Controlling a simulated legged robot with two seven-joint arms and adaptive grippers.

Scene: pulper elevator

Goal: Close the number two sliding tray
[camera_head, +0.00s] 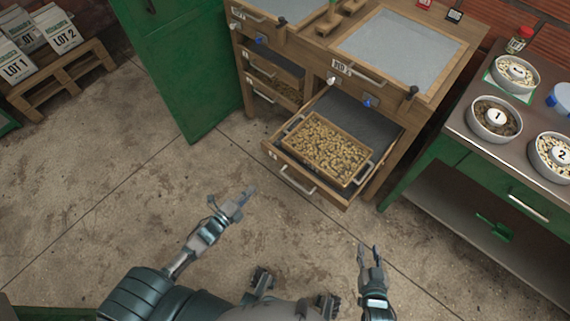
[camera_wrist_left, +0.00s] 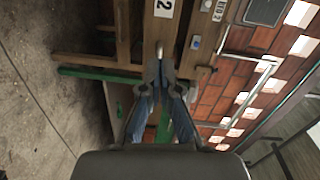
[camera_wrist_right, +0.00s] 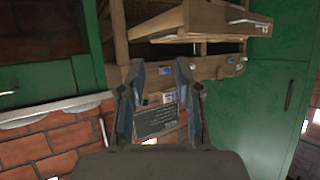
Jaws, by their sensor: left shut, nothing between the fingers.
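The open sliding tray (camera_head: 335,202) is a wooden drawer pulled out from the right-hand bay of the wooden cabinet, with a grey metal handle (camera_head: 298,180) on its front. A shallow wooden box of pale beans (camera_head: 325,150) sits in it. My left gripper (camera_head: 245,196) is shut and empty, left of and in front of the tray, apart from it in the head view. In the left wrist view a label reading 2 (camera_wrist_left: 164,8) shows beyond the fingertips. My right gripper (camera_head: 369,249) is open and empty, below the tray's right corner in the picture.
A green door (camera_head: 180,65) stands left of the cabinet. A green bench (camera_head: 480,150) with several bowls stands at the right. A pallet (camera_head: 65,80) with lot bags is at upper left. The concrete floor in front of the tray is clear.

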